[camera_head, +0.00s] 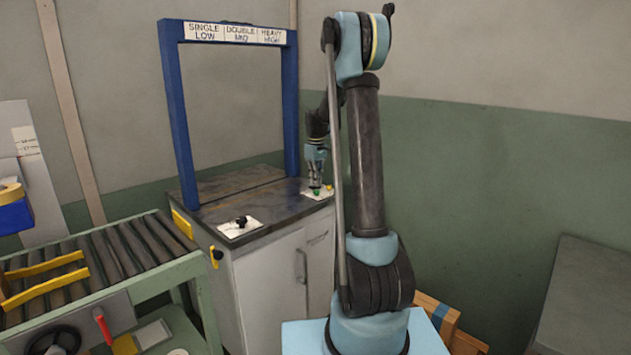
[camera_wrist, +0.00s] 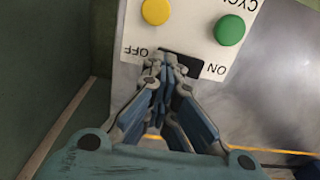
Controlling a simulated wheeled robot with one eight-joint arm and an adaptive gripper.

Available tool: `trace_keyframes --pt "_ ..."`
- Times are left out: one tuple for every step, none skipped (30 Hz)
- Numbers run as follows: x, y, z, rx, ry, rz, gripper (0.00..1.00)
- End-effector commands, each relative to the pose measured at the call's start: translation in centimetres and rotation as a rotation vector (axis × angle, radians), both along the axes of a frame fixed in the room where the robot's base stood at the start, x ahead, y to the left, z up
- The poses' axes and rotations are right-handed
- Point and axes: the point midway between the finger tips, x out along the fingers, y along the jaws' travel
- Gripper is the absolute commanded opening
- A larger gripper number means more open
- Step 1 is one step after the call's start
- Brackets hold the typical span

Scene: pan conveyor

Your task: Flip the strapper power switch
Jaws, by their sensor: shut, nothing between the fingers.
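The strapper is a cabinet (camera_head: 265,290) with a dark top and a blue arch (camera_head: 177,120) over it. Its white switch panel (camera_head: 324,195) sits at the top's right front corner. In the wrist view the panel (camera_wrist: 195,35) carries a black power switch (camera_wrist: 190,66) between the upside-down labels OFF, on the left, and ON, on the right. My gripper (camera_wrist: 166,66) is shut and empty, its fingertips over the switch's OFF side. They hide part of it, so its position and any contact cannot be told. In the head view my gripper (camera_head: 316,183) points down at the panel.
A yellow button (camera_wrist: 155,12) and a green button (camera_wrist: 229,30) lie close to my fingertips. A second white plate with a black knob (camera_head: 240,222) is at the cabinet's left front. A roller conveyor (camera_head: 110,250) stands at left.

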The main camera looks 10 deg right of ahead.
Motion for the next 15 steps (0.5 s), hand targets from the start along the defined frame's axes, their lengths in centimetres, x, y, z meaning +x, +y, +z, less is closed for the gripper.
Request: trace_keyframes --pt "-0.2 -0.1 -0.4 -0.004 0.002 -0.001 0.00" --pt "-0.2 0.0 -0.4 -0.004 0.002 -0.001 0.00" --pt "-0.3 0.2 -0.4 -0.003 0.003 0.000 0.00" --pt "-0.4 0.3 -0.4 -0.003 0.003 0.000 0.00" --pt "-0.4 0.5 -0.4 -0.003 0.003 0.001 0.00" --pt "-0.6 0.7 -0.3 -0.002 0.003 0.002 0.00" --pt "-0.7 0.9 -0.3 -0.002 0.004 0.002 0.00" --pt "-0.8 1.1 -0.3 -0.002 0.004 0.003 0.00" --pt "-0.9 1.3 -0.3 -0.001 0.004 0.004 0.00" --pt "-1.0 1.5 -0.2 0.000 0.004 0.005 0.00" --pt "-1.0 1.6 -0.2 0.001 0.004 0.006 0.00" --pt "-1.1 1.7 -0.1 0.002 0.004 0.007 0.00" --pt "-1.2 1.8 -0.1 0.002 0.004 0.008 0.00" --pt "-1.2 1.8 0.0 0.003 0.003 0.008 0.00" --pt "-1.2 1.8 0.2 0.003 0.004 0.009 0.00"
